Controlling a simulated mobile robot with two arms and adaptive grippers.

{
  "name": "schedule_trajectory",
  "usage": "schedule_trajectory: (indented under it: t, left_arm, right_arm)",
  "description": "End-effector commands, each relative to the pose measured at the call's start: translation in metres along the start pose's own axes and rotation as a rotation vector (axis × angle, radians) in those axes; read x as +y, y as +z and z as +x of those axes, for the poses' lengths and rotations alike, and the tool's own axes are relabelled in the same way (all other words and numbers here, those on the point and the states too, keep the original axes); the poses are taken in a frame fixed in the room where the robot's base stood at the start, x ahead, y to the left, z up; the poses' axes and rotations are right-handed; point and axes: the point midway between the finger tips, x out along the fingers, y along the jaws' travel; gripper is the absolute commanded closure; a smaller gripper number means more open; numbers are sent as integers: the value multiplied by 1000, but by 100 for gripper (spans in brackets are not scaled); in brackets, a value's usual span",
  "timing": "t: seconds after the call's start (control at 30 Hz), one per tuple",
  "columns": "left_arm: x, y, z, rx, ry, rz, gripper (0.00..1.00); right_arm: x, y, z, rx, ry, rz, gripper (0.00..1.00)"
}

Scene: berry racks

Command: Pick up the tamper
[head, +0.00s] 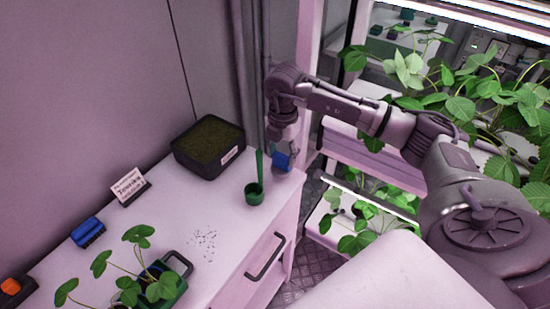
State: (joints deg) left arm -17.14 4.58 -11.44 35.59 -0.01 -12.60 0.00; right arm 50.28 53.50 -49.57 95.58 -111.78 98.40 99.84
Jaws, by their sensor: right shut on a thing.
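My right gripper (283,150) reaches down at the far right end of the white counter. It is shut on a small blue thing (282,161), mostly hidden by the fingers, which may be the tamper; its full shape cannot be told. The blue thing is close to the counter's corner; whether it touches the counter is unclear. Just left of it, a green cup (254,194) stands on the counter with a thin green stick (259,165) rising from it. My left gripper is not in view.
A black tray of dark soil (209,146) is left of the gripper. A white sign (130,186), a blue block-like thing (87,232) and a potted plant (150,285) stand further left on the counter (215,215). Specks lie mid-counter. Plant racks (365,155) are right.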

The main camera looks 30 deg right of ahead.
Motion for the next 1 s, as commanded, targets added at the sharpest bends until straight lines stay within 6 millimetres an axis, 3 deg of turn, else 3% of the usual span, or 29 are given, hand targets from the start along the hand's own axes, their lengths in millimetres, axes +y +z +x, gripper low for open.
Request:
schedule_trajectory:
  t: [0.3,0.5,0.7,1.0]
  left_arm:
    - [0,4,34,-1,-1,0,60]
    - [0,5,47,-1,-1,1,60]
    - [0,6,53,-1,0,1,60]
    - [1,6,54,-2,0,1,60]
  right_arm:
    - [-93,2,5,-7,-4,3,86]
    - [-135,1,3,-6,-3,1,86]
    - [-153,1,1,-3,1,1,86]
    - [-158,0,-1,0,2,-1,86]
